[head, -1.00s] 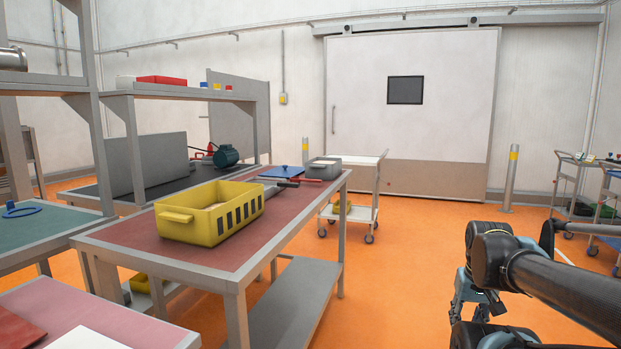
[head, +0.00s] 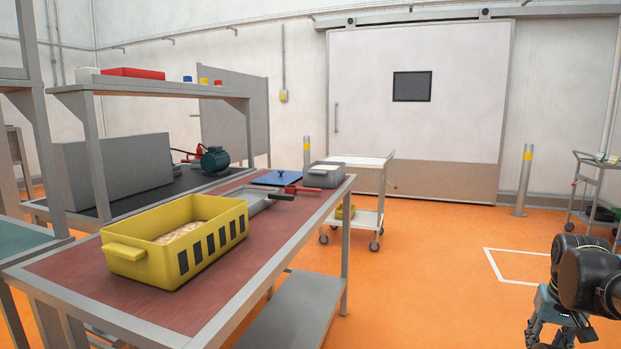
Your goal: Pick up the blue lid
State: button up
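A small blue lid-like piece (head: 187,79) sits on the upper shelf at the left, beside a yellow one and a red one. A flat blue panel (head: 277,178) lies at the far end of the red-topped table. I cannot tell which of the two is the blue lid. My gripper (head: 548,338) is low at the right edge, far from both and over the floor. Its fingers are cut off or too small to tell open from shut. I see nothing held in it.
A yellow crate (head: 122,256) stands on the red-topped table (head: 215,311). Near the panel are a grey box (head: 323,178) and a red-and-black tool (head: 292,190). A white cart (head: 362,160) stands behind. Orange floor (head: 430,260) is clear to the right.

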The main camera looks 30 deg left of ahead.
aim_at(277, 177)
jog(key=i, duration=1.1)
jog(key=u, duration=0.7)
jog(key=i, duration=0.85)
jog(key=u, duration=0.5)
